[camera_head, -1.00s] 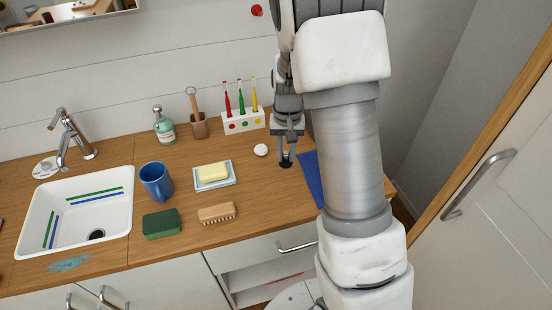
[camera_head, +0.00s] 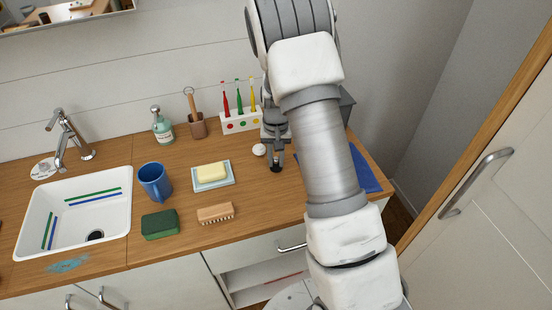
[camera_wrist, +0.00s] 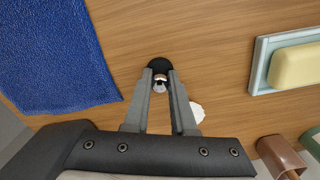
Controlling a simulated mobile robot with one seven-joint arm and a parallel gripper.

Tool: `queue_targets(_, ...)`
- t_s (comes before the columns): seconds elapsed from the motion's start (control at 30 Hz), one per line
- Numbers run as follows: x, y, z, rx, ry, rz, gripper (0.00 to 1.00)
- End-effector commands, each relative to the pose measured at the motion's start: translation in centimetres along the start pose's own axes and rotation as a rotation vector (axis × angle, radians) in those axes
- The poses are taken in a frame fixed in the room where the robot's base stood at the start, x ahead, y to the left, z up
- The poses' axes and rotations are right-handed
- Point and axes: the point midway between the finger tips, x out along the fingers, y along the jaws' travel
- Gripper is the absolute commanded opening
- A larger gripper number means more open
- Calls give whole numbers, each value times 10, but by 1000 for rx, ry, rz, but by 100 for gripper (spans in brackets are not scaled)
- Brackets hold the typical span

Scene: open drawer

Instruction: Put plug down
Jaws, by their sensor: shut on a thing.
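The plug is a small black round piece with a metal top. It shows at the fingertips in the wrist view (camera_wrist: 158,65) and below my gripper in the head view (camera_head: 276,168). My gripper (camera_wrist: 160,82) is shut on the plug's metal top, also in the head view (camera_head: 275,158). The plug is over the wooden counter (camera_head: 255,193), close to its surface; I cannot tell whether it touches. The white sink (camera_head: 32,225) with its dark drain hole (camera_head: 95,236) is at the left.
A small white round item (camera_head: 259,150) lies close beside my gripper. A blue cloth (camera_head: 368,177) lies to the right. A soap dish (camera_head: 228,181), brush (camera_head: 216,213), green sponge (camera_head: 160,225), blue mug (camera_head: 155,182) and toothbrush holder (camera_head: 240,122) stand around. Bare counter lies in front of the plug.

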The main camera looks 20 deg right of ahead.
Motion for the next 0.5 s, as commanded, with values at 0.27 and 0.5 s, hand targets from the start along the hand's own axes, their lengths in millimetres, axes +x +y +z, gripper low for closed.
queue_targets(0.27,3,0,0,0,0,0,49)
queue_targets(0.5,3,0,0,-1,0,0,54)
